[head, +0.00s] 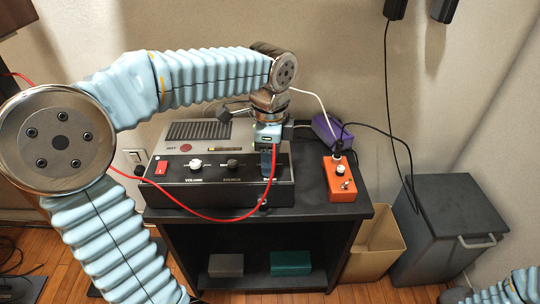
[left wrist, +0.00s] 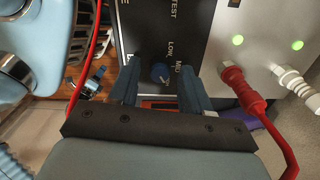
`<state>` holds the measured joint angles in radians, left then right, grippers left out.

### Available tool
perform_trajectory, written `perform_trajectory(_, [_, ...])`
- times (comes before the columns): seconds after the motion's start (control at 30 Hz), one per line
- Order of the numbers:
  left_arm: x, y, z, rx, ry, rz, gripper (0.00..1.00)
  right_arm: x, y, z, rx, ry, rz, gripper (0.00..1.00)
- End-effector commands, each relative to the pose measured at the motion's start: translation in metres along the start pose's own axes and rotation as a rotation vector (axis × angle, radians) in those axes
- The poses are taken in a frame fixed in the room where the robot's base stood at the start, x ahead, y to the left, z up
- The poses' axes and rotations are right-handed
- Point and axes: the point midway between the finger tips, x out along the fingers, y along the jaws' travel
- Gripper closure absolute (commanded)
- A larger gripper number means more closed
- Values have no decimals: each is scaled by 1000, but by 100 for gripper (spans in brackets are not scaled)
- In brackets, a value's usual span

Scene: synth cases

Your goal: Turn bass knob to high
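The amplifier (head: 230,192) is a black and grey box on top of the cart. A white volume knob (head: 196,164) and a dark knob (head: 232,163) show on its panel. In the left wrist view a small blue knob (left wrist: 160,72) sits beside the printed words LOW and MID. My left gripper (head: 268,163) is over the right end of the panel and hides this knob in the head view. In the left wrist view my left gripper (left wrist: 159,85) has one finger on each side of the knob, with a small gap on both sides. My right gripper is out of view.
A red cable (head: 225,217) hangs across the amplifier's front, and red and white plugs (left wrist: 240,88) sit close to the fingers. An orange pedal (head: 340,182) and a purple box (head: 327,129) stand to the right. A grey bin (head: 450,232) stands beside the cart (head: 355,213).

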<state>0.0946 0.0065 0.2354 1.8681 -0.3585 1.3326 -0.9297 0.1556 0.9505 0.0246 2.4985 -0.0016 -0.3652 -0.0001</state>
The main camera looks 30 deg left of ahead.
Motion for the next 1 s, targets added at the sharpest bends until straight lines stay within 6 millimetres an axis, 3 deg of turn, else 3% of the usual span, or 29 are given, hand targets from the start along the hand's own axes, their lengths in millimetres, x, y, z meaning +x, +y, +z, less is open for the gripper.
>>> perform_trajectory(0.27, [-10, 0, 0, 0, 1, -2, 52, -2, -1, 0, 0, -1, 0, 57])
perform_trajectory(0.7, [-110, -1, -1, 1, 2, -3, 52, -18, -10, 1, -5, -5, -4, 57])
perform_trajectory(0.83, [-128, 0, 0, 0, 1, -1, 52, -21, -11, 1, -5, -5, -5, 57])
perform_trajectory(1.0, [-138, 0, 0, 0, 0, 0, 52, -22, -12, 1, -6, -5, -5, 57])
